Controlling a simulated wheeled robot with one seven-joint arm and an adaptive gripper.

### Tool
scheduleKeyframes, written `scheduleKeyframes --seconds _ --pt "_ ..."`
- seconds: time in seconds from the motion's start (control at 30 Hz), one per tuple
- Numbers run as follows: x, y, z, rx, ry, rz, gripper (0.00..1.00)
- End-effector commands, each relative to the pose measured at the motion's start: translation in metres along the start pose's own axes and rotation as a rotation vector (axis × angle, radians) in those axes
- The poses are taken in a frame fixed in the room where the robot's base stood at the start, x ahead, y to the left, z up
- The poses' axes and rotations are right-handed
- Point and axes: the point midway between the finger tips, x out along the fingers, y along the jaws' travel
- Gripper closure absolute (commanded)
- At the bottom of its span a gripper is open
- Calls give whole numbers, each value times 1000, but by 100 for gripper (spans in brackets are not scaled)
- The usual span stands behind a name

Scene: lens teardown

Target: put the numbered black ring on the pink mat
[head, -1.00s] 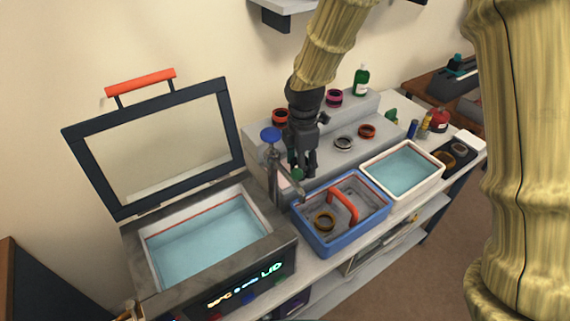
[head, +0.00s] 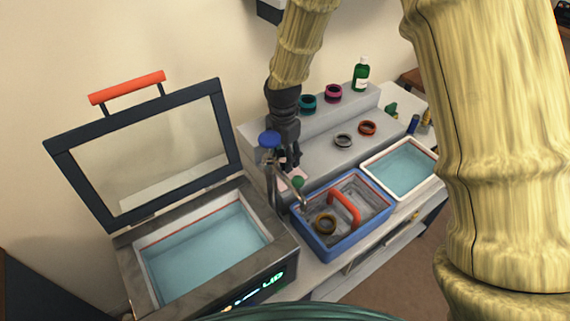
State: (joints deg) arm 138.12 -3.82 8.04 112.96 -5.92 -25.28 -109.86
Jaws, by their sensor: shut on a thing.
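My gripper (head: 289,158) is low in front of the grey stepped shelf, behind the tap and left of the blue tub. It is shut on a dark thing, taken to be the numbered black ring; its outline blends with the dark fingers and no numbers can be read. The pink mat (head: 297,173) shows only as small pale pink patches just below and beside the fingers, partly hidden by the gripper and the tap. I cannot tell whether the held thing touches the mat.
The tap with a blue knob (head: 269,139) and a green knob (head: 298,182) stands close to my gripper. An open-lidded bath (head: 205,248) is at left, a white-rimmed basin (head: 404,167) at right. Several rings sit on the shelf.

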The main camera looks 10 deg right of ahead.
Motion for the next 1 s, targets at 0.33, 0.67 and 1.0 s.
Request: scheduleKeyframes --seconds 0.33,0.67,1.0 --pt "22 -2 1 3 0 -1 70" --pt "44 -1 2 4 -1 1 70" --pt "46 -1 1 3 -1 1 39"
